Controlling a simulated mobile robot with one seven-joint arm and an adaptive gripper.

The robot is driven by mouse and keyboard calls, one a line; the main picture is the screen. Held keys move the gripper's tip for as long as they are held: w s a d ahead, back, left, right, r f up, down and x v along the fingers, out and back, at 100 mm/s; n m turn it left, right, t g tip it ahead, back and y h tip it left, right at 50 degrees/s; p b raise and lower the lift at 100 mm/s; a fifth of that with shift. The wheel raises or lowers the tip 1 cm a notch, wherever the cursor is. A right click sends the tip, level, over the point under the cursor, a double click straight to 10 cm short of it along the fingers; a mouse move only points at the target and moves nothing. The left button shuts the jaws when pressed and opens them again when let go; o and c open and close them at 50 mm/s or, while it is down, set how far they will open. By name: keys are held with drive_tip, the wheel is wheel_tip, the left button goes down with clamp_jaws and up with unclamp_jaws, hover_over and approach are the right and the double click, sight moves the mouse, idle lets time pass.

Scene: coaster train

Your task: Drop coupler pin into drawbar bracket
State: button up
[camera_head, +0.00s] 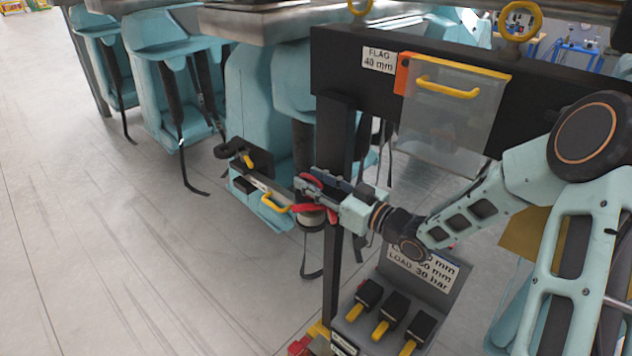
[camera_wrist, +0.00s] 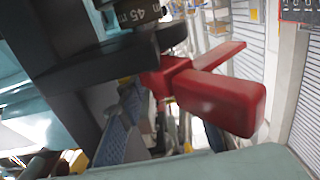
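My gripper (camera_head: 312,188) is at the middle of the head view, beside a black upright post. A red part shows around its fingers (camera_head: 303,207). In the wrist view a red T-shaped piece (camera_wrist: 215,98) is close up and covers part of the fingers; it may be the coupler pin's handle, but I cannot be sure. Bluish finger pads (camera_wrist: 122,135) show below it. I cannot tell whether the fingers grip it. A dark assembly with a yellow tab (camera_head: 250,157), possibly the drawbar bracket, is left of my gripper. The wrist view shows a dark ring marked 45 mm (camera_wrist: 140,14).
A grey bar with a yellow handle (camera_head: 272,203) lies just left of my gripper. A clear panel (camera_head: 450,120) hangs from the black beam (camera_head: 345,75). A stand with yellow-tipped black blocks (camera_head: 385,318) is below. Teal seats hang behind; the floor at left is clear.

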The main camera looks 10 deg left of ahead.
clamp_jaws()
